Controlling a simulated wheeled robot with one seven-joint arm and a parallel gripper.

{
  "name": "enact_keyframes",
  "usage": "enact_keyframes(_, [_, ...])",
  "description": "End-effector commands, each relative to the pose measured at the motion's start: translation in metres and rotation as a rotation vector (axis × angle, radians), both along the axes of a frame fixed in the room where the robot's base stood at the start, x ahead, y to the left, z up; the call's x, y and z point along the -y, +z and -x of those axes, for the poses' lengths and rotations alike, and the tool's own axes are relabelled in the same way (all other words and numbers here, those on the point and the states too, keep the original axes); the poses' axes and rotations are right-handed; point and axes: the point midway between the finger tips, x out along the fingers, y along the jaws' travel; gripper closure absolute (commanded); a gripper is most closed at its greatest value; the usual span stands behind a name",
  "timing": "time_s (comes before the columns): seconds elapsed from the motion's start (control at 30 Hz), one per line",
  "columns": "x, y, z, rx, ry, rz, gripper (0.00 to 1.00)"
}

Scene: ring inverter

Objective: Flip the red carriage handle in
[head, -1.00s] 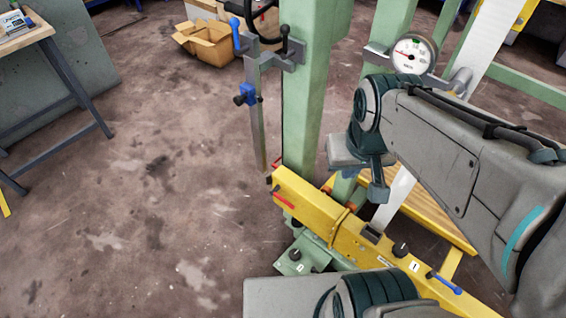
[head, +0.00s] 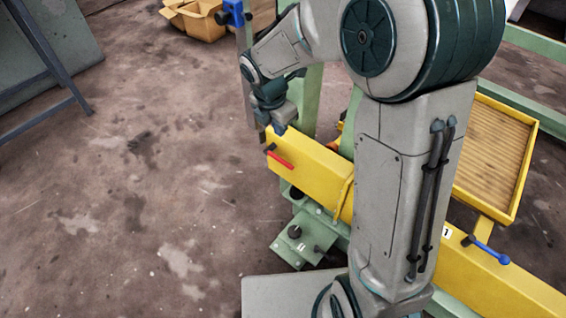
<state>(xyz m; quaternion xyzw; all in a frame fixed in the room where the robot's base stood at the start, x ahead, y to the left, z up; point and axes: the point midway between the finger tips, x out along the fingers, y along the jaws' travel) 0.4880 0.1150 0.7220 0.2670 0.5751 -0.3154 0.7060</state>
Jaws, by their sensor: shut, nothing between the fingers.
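The red handle (head: 280,160) sits at the far left end of the yellow carriage beam (head: 312,170) in the head view. It points down and to the right along the beam's face from a dark pivot. My gripper (head: 279,128) is shut and empty, pointing down just above the beam's end, a little above the red handle and apart from it. My arm covers the middle of the beam.
A blue handle (head: 488,251) is on the beam's right part. A yellow tray with wooden slats (head: 497,140) is behind it. A blue clamp (head: 234,12) is on the upright bar. Open floor (head: 150,200) lies to the left.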

Motion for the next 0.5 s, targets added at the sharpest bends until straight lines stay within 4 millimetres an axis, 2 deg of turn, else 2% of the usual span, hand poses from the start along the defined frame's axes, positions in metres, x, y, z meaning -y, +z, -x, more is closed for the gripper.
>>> enact_keyframes(0.03, [-0.0033,-0.0093,-0.0027,-0.006,0.035,0.004,1.0])
enact_keyframes(0.1, [-0.0052,-0.0121,-0.0044,-0.011,0.065,0.009,1.0])
enact_keyframes(0.5, [-0.005,-0.0139,-0.0048,-0.012,0.072,0.009,1.0])
